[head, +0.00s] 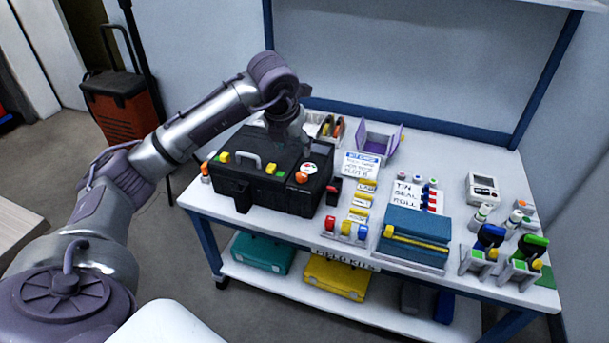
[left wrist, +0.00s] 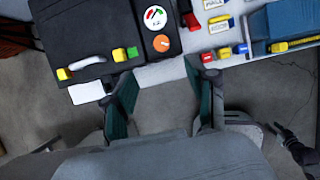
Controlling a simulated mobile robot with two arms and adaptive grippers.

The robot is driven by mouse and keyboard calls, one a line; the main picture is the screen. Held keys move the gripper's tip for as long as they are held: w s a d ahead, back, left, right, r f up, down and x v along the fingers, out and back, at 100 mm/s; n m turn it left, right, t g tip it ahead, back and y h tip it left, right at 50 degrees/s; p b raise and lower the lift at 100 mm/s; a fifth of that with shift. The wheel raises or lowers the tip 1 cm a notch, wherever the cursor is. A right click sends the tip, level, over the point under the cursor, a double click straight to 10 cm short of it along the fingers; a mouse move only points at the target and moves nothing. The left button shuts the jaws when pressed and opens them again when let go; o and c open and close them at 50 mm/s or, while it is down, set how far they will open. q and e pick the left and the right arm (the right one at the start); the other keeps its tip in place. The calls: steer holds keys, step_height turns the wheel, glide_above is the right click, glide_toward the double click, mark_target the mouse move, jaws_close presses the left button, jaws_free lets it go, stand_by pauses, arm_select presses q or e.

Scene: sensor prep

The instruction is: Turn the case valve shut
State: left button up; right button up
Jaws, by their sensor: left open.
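The black case (head: 262,165) stands closed on the left part of the bench. An orange round knob (head: 301,177), which looks like the valve, sits on its lid beside a round white gauge (head: 309,168) with red and green marks. In the left wrist view the knob (left wrist: 161,43) and gauge (left wrist: 155,17) lie beyond my fingertips. My left gripper (left wrist: 165,84) is open and empty, its fingers apart from the knob. In the head view the left gripper (head: 291,127) is over the back of the case, partly hidden by its wrist. My right gripper is not in view.
The lid also bears a grey handle (head: 248,157) and yellow and green blocks. Right of the case are labelled cards, small capped bottles and a blue box (head: 414,239). A purple open bin (head: 380,141) stands behind.

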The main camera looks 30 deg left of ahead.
mark_target(302, 174)
arm_select(q)
steer(key=b+x, duration=0.1)
steer(key=x, duration=1.2)
steer(key=shift+d+f, duration=0.1)
steer(key=shift+f, duration=0.1)
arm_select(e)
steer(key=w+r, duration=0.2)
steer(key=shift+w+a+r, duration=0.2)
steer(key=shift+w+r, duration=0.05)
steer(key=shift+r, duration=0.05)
arm_select(q)
jaws_close()
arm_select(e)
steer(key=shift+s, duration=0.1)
